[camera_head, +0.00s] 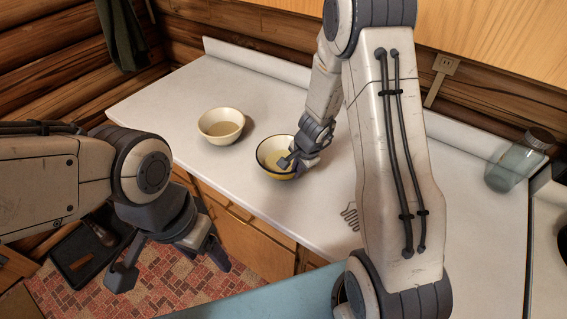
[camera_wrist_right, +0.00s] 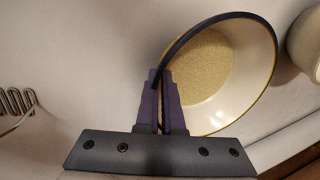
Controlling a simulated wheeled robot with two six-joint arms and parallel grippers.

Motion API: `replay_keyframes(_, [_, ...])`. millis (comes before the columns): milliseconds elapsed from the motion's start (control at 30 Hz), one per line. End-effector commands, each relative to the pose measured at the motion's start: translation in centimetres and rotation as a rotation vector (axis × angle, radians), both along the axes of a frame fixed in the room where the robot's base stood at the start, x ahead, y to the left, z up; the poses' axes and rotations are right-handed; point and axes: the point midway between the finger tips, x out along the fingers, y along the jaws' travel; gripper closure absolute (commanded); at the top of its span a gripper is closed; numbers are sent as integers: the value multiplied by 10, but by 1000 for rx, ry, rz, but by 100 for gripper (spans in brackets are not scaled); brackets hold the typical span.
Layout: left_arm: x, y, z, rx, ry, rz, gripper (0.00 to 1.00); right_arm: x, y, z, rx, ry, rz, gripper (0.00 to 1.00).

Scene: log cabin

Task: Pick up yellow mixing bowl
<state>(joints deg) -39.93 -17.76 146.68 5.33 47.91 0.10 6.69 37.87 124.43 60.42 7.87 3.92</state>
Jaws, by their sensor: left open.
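The yellow mixing bowl (camera_head: 268,168), with a dark rim and a yellowish inside, stands on the white counter. It also shows in the right wrist view (camera_wrist_right: 250,62). My right gripper (camera_head: 291,164) is at the right side of this bowl, pointing down. In the right wrist view its two fingers (camera_wrist_right: 160,98) are close together with the bowl's rim between them. My left gripper (camera_head: 171,270) is open and empty, over the floor in front of the counter and well away from the bowl.
A second, cream bowl (camera_head: 221,127) stands to the left of the yellow one. A glass jar (camera_head: 516,160) lies or leans at the far right. A wire object (camera_head: 350,217) is on the counter near my right arm. The counter's left end (camera_head: 160,98) is clear.

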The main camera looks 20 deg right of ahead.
Motion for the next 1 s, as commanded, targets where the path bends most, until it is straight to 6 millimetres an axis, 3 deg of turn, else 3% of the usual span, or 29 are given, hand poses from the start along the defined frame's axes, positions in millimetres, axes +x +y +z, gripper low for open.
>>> replay_keyframes(567, [0,0,5,0,0,0,33,1,0,6,0,-2,1,100])
replay_keyframes(1000, [0,0,63,0,0,-4,33,1,0,82,0,-3,2,100])
